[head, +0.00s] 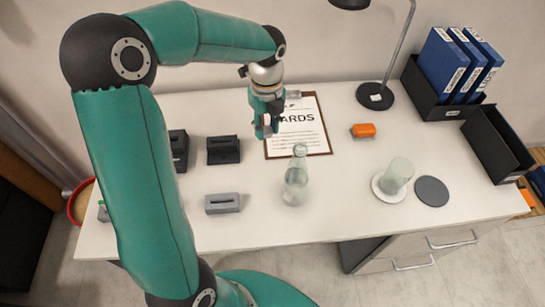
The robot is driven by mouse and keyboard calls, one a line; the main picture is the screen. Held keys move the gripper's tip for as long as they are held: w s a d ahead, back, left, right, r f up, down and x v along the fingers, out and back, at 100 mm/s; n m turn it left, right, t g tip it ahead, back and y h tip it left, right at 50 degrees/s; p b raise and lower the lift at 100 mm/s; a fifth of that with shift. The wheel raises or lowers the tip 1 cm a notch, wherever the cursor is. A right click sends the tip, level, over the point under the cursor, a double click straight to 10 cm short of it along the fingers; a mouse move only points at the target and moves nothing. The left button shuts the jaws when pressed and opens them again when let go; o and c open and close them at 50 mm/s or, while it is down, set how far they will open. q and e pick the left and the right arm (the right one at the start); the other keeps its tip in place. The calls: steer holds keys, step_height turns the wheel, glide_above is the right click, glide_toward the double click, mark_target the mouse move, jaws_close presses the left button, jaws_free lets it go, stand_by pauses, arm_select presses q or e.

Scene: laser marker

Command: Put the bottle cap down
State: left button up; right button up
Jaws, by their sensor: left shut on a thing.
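My left gripper (267,129) hangs fingers-down above the left edge of the clipboard (325,140), behind and left of the glass bottle. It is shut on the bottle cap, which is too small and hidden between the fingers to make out. The clear glass bottle (296,183) stands upright on the white table (330,225), apart from the gripper. My right gripper is not in view.
A grey block (222,204) and dark holders (223,150) are at left. An orange object (363,130), an upturned glass (397,175) on a white coaster and a grey disc (432,191) are at right. A lamp (375,96) and blue binders (443,62) stand behind. The front middle is clear.

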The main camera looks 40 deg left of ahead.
mark_target(267, 166)
arm_select(q)
step_height(267, 166, down, 14)
steer(key=shift+r+b, duration=0.1)
steer(key=shift+b, duration=0.2)
steer(key=shift+s+f+b, duration=0.1)
steer(key=shift+f+b, duration=0.3)
steer(key=shift+f, duration=0.2)
steer(key=shift+d, duration=0.1)
steer(key=shift+c, duration=0.6)
steer(key=o, duration=0.6)
steer(key=shift+s+f, duration=0.1)
steer(key=shift+f, duration=0.05)
steer(key=shift+o, duration=1.1)
steer(key=shift+f, duration=0.1)
steer(key=shift+r, duration=0.25)
